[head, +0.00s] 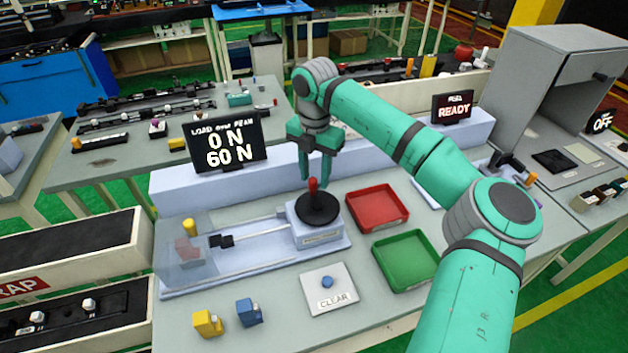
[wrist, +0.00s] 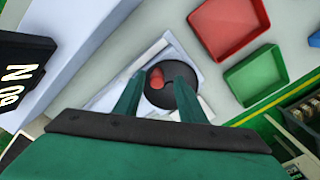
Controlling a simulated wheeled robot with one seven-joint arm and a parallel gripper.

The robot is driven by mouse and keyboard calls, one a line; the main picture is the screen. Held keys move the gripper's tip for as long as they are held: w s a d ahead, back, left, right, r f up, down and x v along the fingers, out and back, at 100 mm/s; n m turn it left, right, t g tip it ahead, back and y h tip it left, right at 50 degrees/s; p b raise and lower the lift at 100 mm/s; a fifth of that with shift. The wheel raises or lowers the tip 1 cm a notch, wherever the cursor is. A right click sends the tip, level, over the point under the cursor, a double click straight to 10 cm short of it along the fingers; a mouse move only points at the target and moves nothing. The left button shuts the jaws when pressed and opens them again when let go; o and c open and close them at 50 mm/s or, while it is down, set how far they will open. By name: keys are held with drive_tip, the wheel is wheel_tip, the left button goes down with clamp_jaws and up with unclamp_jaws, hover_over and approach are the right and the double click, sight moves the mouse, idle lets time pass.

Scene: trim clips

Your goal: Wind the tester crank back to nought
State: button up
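The tester crank is a black disc (head: 318,209) with an upright red handle (head: 313,187), on a pale block at the right end of the tester (head: 270,262). In the wrist view the disc (wrist: 183,98) and red handle (wrist: 156,78) show between my fingers. My gripper (head: 315,180) is open and points down over the crank, its fingertips near the handle's top. The fingers stand apart from each other, with no clear contact on the handle. The load display (head: 225,143) reads 0 N, with 60 N below it.
A red tray (head: 377,208) and a green tray (head: 406,262) lie right of the tester. A CLEAR button plate (head: 329,290), a yellow clip (head: 207,323) and a blue clip (head: 249,312) are in front. A screen (head: 453,107) reads READY.

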sight(317, 200)
drive_tip(key=shift+a+f, duration=0.2)
drive_tip(key=shift+f, duration=1.05)
drive_tip(key=shift+w, duration=0.1)
clamp_jaws()
